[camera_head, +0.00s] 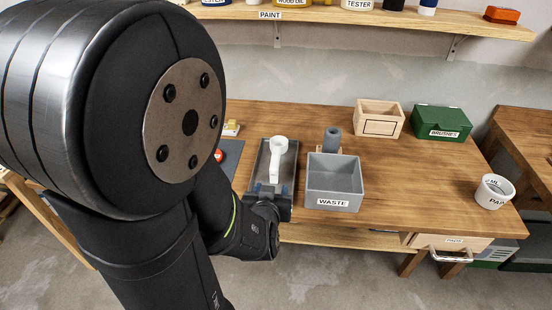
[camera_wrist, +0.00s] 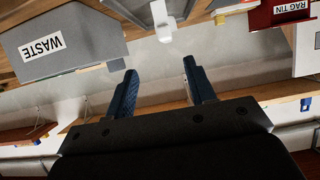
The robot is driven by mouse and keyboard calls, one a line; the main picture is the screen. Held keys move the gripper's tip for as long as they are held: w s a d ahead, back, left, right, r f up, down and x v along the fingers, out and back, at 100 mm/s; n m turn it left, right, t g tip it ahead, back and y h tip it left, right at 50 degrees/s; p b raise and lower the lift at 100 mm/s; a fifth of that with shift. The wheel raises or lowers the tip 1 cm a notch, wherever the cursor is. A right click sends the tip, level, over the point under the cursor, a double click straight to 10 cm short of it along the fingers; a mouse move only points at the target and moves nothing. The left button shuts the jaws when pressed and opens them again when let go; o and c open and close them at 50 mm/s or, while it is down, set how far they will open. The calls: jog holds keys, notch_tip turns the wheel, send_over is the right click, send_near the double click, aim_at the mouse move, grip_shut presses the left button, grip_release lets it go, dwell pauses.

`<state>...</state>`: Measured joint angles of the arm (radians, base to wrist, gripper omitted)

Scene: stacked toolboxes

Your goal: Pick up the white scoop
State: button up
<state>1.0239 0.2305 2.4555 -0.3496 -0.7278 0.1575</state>
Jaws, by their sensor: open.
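The white scoop (camera_head: 276,160) lies in a dark grey tray (camera_head: 261,160) on the wooden table, its cup at the far end and its handle toward my gripper. My gripper (camera_head: 270,188) is over the near end of the tray, with its blue fingers by the end of the scoop's handle. In the wrist view the fingers of my gripper (camera_wrist: 159,66) are spread apart with nothing between them. The white scoop (camera_wrist: 163,24) shows at the top there, ahead of the fingertips. Part of the tray is hidden by my gripper.
A grey WASTE bin (camera_head: 334,182) stands close right of the tray, with a grey cylinder (camera_head: 332,139) behind it. A wooden box (camera_head: 380,117), a green BRUSHES box (camera_head: 441,121) and a white cup (camera_head: 494,191) are farther right. The table between bin and cup is clear.

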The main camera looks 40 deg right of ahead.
aim_at(275, 171)
jog(key=x, duration=1.1)
jog(key=shift+w+f, duration=0.1)
jog(key=shift+w, duration=0.25)
jog(key=shift+x, duration=2.75)
jog(key=shift+w+a, duration=0.1)
jog(key=shift+a, duration=0.05)
jog(key=shift+c, duration=0.4)
grip_shut()
